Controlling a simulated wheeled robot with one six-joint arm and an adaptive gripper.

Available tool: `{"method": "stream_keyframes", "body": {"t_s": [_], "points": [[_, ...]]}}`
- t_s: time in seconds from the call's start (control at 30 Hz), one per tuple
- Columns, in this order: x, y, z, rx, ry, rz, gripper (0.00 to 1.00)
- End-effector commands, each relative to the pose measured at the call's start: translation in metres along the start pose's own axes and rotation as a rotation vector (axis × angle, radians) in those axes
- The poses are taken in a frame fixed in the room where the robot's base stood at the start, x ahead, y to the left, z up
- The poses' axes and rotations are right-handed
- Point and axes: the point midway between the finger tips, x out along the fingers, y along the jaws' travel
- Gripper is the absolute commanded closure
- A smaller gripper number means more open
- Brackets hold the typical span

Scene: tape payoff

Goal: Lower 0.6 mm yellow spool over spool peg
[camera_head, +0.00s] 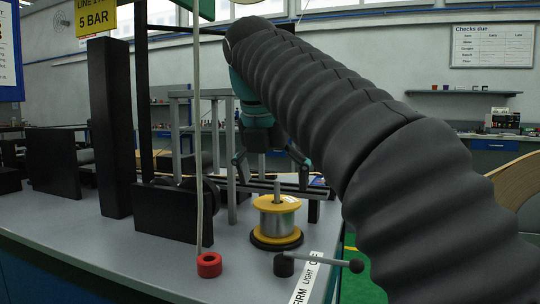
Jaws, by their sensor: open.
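The yellow spool (278,220) has yellow flanges and a silver-grey wound middle. It stands upright around the grey spool peg (277,191), whose tip sticks out above the top flange. The lower flange appears to rest on a round black base (262,243); I cannot tell whether a small gap remains. My gripper (270,172) is above and behind the spool's top in the picture, with its fingers spread to both sides and nothing between them. The size marking on the spool is not legible.
A red ring-shaped block (209,265) with a pale cord (199,160) stands left of the spool. A black lever with a ball end (318,260) is in front. Black plates (172,214) and grey posts (231,160) crowd the left. A labelled strip (308,277) lies near the table edge.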

Motion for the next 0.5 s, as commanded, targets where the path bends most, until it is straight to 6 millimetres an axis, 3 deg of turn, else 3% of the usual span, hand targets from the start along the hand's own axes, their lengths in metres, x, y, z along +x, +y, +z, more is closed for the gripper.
{"method": "stream_keyframes", "body": {"t_s": [0.2, 0.5], "points": [[-0.031, 0.001, 0.0, 0.0, -0.002, 0.001, 0.0], [-0.053, 0.0, 0.0, 0.0, 0.0, 0.0, 0.0]]}}
